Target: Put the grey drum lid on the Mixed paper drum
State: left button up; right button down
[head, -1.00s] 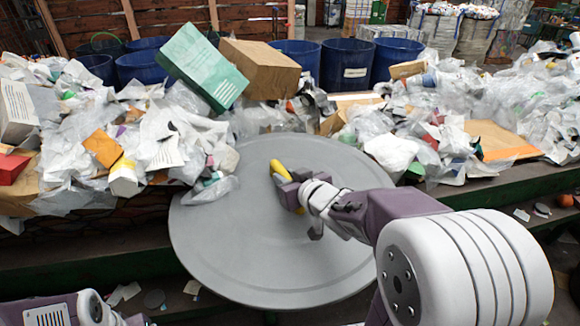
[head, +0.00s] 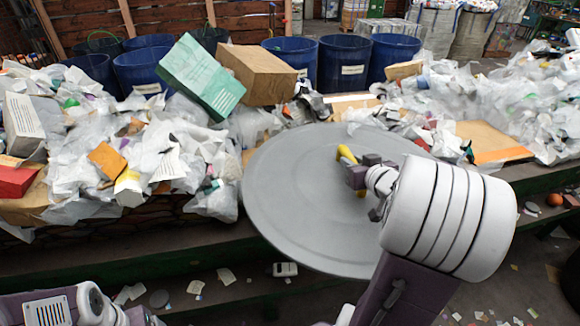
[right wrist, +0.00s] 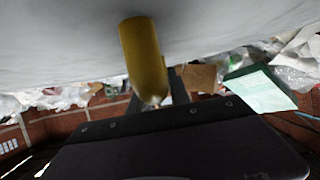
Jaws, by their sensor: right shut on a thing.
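The large round grey drum lid (head: 295,200) is held up in front of the belt, tilted, its yellow handle (head: 346,154) on the face towards me. My right gripper (head: 360,176) is shut on that handle. In the right wrist view the yellow handle (right wrist: 144,58) stands between the lid's grey face (right wrist: 230,30) and my gripper. Blue drums stand behind the belt, among them one with a pale label (head: 345,65); the lettering is too small to read, so I cannot tell which is Mixed paper. My left arm shows at the lower left; its fingers are unclear.
Heaps of paper and plastic waste (head: 60,120) cover the belt on both sides of the lid. A green box (head: 200,75) and a brown carton (head: 258,70) lie on the heap before the drums. More blue drums (head: 140,68) stand at the back left.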

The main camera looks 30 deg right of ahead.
aim_at(326, 158)
jog(key=shift+w+f, duration=0.1)
jog(key=shift+w, duration=0.25)
jog(key=a+b+x, duration=0.1)
jog(key=x, duration=0.3)
jog(key=f+b+x, duration=0.1)
jog(key=x, duration=0.3)
jog(key=a+b+x, duration=0.1)
jog(key=b+x, duration=0.1)
jog(key=x, duration=0.2)
jog(key=shift+w+a+f, duration=0.25)
jog(key=shift+w+f, duration=0.05)
jog(key=shift+f, duration=0.1)
notch_tip(326, 158, down, 3)
jog(key=shift+s+f+b, duration=0.1)
jog(key=shift+f+b, duration=0.15)
jog(key=shift+b, duration=0.25)
jog(key=shift+f, duration=0.35)
jog(key=shift+r, duration=0.1)
jog(key=c, duration=1.5)
grip_release()
jog(key=shift+f, duration=0.3)
jog(key=o, duration=0.3)
jog(key=shift+s, duration=0.1)
